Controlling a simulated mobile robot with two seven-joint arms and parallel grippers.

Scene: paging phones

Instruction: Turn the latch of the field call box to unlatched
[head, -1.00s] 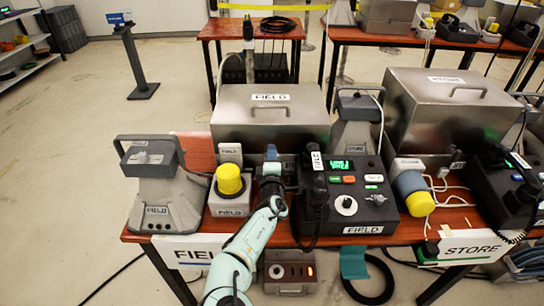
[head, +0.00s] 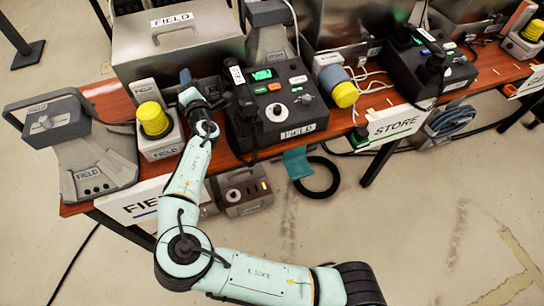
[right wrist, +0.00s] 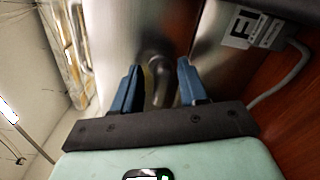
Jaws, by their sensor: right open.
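The field call box (head: 180,50) is a grey metal case with a lid handle and a FIELD label, at the back left of the table in the head view. In the right wrist view its metal front (right wrist: 115,35) fills the middle. A dark, blurred latch knob (right wrist: 158,82) stands out from it. My right gripper (head: 187,77) is at the box's lower front. In the wrist view its blue fingers (right wrist: 158,76) are open, one on each side of the latch. I cannot tell whether they touch it. In the head view my gripper hides the latch. My left gripper is out of view.
A yellow-capped unit (head: 153,119) stands left of my right wrist. A black console (head: 275,110) with a handset is close on the right. A grey FIELD stand (head: 95,165) is at the far left. The STORE console (head: 430,60) is farther right.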

